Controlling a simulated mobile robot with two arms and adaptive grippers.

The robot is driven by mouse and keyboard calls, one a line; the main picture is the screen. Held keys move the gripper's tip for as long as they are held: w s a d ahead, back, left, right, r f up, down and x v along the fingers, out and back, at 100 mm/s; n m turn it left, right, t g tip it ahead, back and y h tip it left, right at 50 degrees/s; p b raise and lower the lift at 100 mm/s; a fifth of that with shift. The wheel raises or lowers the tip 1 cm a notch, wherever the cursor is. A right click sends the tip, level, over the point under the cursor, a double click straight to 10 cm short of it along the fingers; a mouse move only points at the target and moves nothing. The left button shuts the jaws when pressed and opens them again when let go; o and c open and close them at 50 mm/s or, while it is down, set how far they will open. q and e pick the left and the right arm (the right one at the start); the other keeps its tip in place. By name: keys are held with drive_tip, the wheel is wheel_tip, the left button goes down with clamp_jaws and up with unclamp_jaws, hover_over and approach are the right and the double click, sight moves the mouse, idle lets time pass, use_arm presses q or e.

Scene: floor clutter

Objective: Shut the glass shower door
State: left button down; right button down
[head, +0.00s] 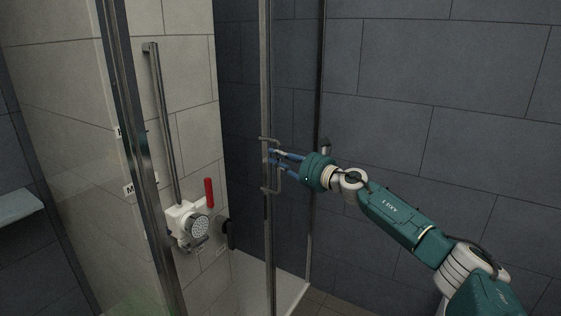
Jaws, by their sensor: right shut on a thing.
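The glass shower door (267,240) shows as a clear panel with an upright metal edge near the middle of the head view. A metal bar handle (278,182) is fixed to this edge. My right gripper (275,157) reaches in from the right, and its blue fingers are shut on the upper part of the handle. The door's edge stands apart in the picture from the dark upright post (318,110) to its right. The clear glass makes it hard to tell how far open the door is. My left gripper is out of view.
A metal grab rail (164,125), a white shower unit with a round head (195,225) and a red lever (209,193) are on the pale tiled wall. A thick metal post (135,130) stands at left. A pale shower tray (285,292) lies below.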

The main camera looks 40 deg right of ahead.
drive_tip(key=shift+s+d, duration=0.1)
drive_tip(key=shift+d, duration=0.45)
drive_tip(key=c, duration=1.9)
unclamp_jaws()
drive_tip(key=shift+a+r, duration=0.15)
drive_tip(key=shift+o, duration=0.9)
drive_tip(key=shift+s+a, duration=0.1)
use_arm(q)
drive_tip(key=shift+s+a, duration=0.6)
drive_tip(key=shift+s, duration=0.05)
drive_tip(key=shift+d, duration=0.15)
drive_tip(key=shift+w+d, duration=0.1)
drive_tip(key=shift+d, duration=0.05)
use_arm(e)
drive_tip(key=s+d, duration=0.1)
drive_tip(key=s, duration=1.1)
drive_tip(key=shift+d, duration=0.25)
